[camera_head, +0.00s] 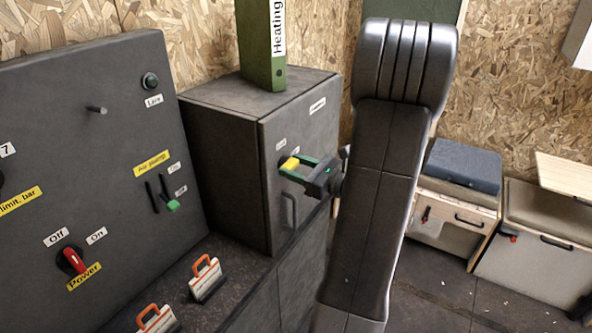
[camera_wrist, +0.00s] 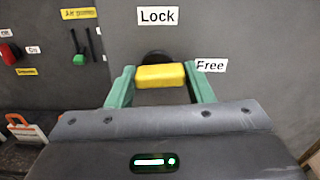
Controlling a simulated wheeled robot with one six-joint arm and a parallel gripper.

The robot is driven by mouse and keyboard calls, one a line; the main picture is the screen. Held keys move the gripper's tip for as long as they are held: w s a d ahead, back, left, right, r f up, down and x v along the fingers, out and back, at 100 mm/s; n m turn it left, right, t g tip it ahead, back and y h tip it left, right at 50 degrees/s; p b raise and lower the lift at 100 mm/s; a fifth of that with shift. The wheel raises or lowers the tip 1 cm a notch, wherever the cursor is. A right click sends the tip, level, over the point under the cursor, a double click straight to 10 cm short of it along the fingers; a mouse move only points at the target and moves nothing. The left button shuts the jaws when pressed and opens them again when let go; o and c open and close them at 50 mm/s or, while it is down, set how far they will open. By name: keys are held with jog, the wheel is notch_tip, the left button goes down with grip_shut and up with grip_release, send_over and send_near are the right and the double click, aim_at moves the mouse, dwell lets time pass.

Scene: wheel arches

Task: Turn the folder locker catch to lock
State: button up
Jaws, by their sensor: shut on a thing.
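The folder locker (camera_head: 225,150) is a dark grey box with a front door, a grey pull handle (camera_head: 288,211) and a green "Heating" folder (camera_head: 262,50) on top. Its catch (camera_head: 289,163) is a yellow bar on the door. In the wrist view the yellow catch (camera_wrist: 160,77) lies about level, in front of a dark round mount. The "Lock" label (camera_wrist: 157,16) is above it and the "Free" label (camera_wrist: 211,65) is to its right. My gripper (camera_wrist: 161,84) is shut on the catch, one green finger at each end; it also shows in the head view (camera_head: 294,168).
A dark control panel (camera_head: 70,130) with a red power switch (camera_head: 74,262) and a green-tipped lever (camera_head: 173,205) stands to the left. Two orange-handled items (camera_head: 205,278) (camera_head: 157,318) sit on the ledge below. Low cabinets (camera_head: 455,215) stand at the right, with open floor before them.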

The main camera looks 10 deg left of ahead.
jog(key=n+b, duration=0.2)
jog(key=b, duration=0.1)
jog(key=n+b, duration=0.2)
jog(key=shift+f, duration=0.25)
jog(key=n+b, duration=0.5)
jog(key=b, duration=0.2)
jog(key=shift+s, duration=0.1)
jog(key=shift+o, duration=0.2)
jog(key=n+b, duration=0.4)
jog(key=b, duration=0.2)
jog(key=shift+n+b, duration=0.3)
jog(key=shift+n, duration=0.1)
jog(key=n+b, duration=0.1)
jog(key=b, duration=0.1)
jog(key=n+b, duration=0.1)
jog(key=n, duration=0.1)
jog(key=shift+s+r+b, duration=0.1)
jog(key=shift+r+b, duration=0.1)
jog(key=shift+b, duration=0.15)
jog(key=shift+c, duration=0.2)
jog(key=shift+o, duration=0.2)
jog(key=shift+c, duration=0.2)
jog(key=o, duration=1)
jog(key=shift+r, duration=0.1)
